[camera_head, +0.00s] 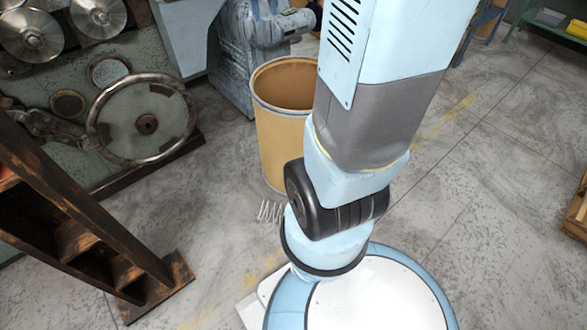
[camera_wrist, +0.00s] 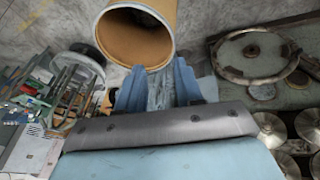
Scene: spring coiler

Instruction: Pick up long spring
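A thin metal coil spring (camera_head: 269,211) is on the floor in the head view, just in front of the tan barrel (camera_head: 270,140) and left of my arm's black joint. Its right end meets the edge of my arm in the picture, so I cannot tell its full length. I make out no spring in the wrist view. My gripper (camera_wrist: 160,85) shows in the wrist view with its two blue fingers apart and no held object visible; worn blue-grey machinery shows between them. I cannot make out the fingers in the head view.
The open barrel also shows in the wrist view (camera_wrist: 136,38). A machine with a large handwheel (camera_head: 141,119) stands at the left, and a dark worn frame (camera_head: 75,215) at lower left. A wooden edge (camera_head: 577,212) is at far right. Bare concrete floor (camera_head: 490,190) lies right of my arm.

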